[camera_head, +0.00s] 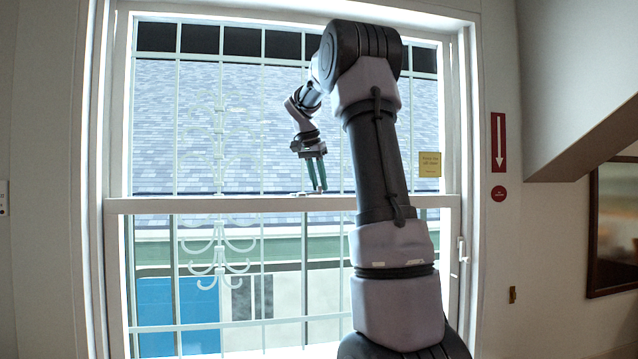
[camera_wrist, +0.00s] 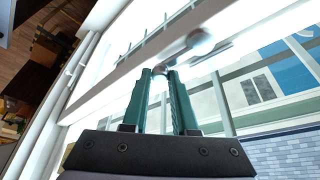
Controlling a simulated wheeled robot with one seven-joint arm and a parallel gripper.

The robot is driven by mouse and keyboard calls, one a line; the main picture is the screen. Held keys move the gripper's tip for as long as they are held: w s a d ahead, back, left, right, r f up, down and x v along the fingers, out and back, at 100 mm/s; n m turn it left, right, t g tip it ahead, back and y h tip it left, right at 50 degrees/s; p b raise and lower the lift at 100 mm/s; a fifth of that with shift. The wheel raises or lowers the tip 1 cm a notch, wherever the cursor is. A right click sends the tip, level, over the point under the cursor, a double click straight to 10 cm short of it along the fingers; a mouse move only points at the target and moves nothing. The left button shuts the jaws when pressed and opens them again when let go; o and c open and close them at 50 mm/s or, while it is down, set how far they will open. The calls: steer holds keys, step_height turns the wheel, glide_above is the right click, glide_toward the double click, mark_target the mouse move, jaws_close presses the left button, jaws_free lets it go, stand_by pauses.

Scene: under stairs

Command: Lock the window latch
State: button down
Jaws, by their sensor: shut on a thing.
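The window (camera_head: 290,205) has a white frame, with a horizontal rail across its middle. The small metal window latch (camera_head: 302,194) sits on top of this rail and is hard to make out in the head view. In the wrist view the latch (camera_wrist: 200,43) shows a blurred rounded part beyond the fingers and a small piece between the tips. My gripper (camera_head: 319,189) reaches down to the rail with its green fingers. In the wrist view the gripper (camera_wrist: 160,73) has its fingertips closed on the latch. The fingers hide part of it, and its exact angle cannot be told.
White bars (camera_head: 262,120) cross the window behind my gripper. A yellow note (camera_head: 429,164) is on the right of the upper pane. A white handle (camera_head: 461,250) is on the right frame. A red arrow sign (camera_head: 499,142) hangs on the right wall.

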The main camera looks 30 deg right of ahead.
steer(key=c, duration=0.7)
jaws_free()
steer(key=v, duration=1)
steer(key=shift+s+a+r, duration=0.1)
steer(key=shift+a+r, duration=0.05)
steer(key=shift+r, duration=0.2)
steer(key=s+a+f+n+t+y, duration=0.1)
steer(key=s+a+f+n+y, duration=0.1)
steer(key=s+a+f, duration=0.4)
steer(key=s+a+f+n+t+y, duration=0.2)
steer(key=s+a+f, duration=0.4)
steer(key=s, duration=0.6)
steer(key=s+a+f+n+t+y, duration=0.1)
steer(key=s+a+f+n, duration=0.3)
steer(key=s, duration=0.5)
steer(key=shift+a+f+t+y, duration=0.25)
steer(key=shift+a+f, duration=0.2)
steer(key=shift+f, duration=0.4)
steer(key=shift+a+f+t+y, duration=0.15)
steer(key=shift+a+f+t, duration=0.3)
steer(key=shift+f, duration=0.4)
